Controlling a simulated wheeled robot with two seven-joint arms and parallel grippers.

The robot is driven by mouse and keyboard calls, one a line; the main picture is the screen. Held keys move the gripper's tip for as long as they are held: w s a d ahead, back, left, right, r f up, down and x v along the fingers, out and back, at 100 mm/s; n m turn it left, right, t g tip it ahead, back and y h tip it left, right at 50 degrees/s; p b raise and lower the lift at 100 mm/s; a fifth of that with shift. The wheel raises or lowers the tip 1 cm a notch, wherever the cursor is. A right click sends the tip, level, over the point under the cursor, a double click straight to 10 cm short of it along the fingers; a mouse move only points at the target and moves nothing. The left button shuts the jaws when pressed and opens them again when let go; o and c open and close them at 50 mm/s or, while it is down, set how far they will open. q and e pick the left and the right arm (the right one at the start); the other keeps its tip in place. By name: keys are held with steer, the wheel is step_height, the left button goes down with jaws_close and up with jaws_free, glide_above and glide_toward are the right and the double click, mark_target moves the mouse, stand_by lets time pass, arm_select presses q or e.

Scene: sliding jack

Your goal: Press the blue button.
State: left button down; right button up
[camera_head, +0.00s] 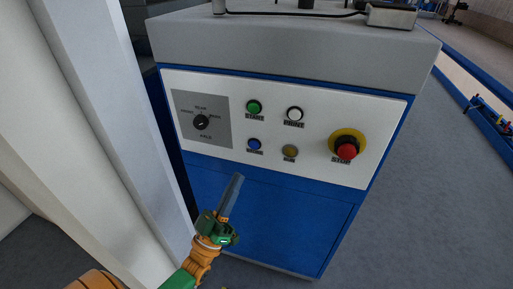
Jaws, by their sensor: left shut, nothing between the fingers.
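The blue button (254,144) is on the white control panel (310,165) of a blue and grey machine, below the green START button (254,106). Its label is too small to read. My left gripper (236,180) is shut and empty, its dark fingers pointing up towards the panel. In the picture the fingertips are below and slightly left of the blue button and apart from it. My right gripper is not in view.
The panel also has a black rotary knob (201,122), a white button (294,114), a yellowish button (290,151) and a red STOP button (346,148) on a yellow ring. A white post (110,120) stands close at the left. Grey floor is open at the right.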

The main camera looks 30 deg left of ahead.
mark_target(254, 144)
arm_select(q)
steer(key=shift+h, duration=0.3)
steer(key=shift+w+a+b, duration=0.35)
steer(key=shift+w+b, duration=0.45)
steer(key=shift+w, duration=0.65)
steer(key=shift+w+a+b, duration=0.35)
steer(key=shift+w+b, duration=0.4)
steer(key=shift+w, duration=0.65)
steer(key=shift+w+a+b, duration=0.35)
steer(key=shift+w+b, duration=0.45)
steer(key=shift+w, duration=0.65)
steer(key=shift+w+a+b, duration=0.1)
steer(key=shift+w+b, duration=0.25)
steer(key=shift+w, duration=0.1)
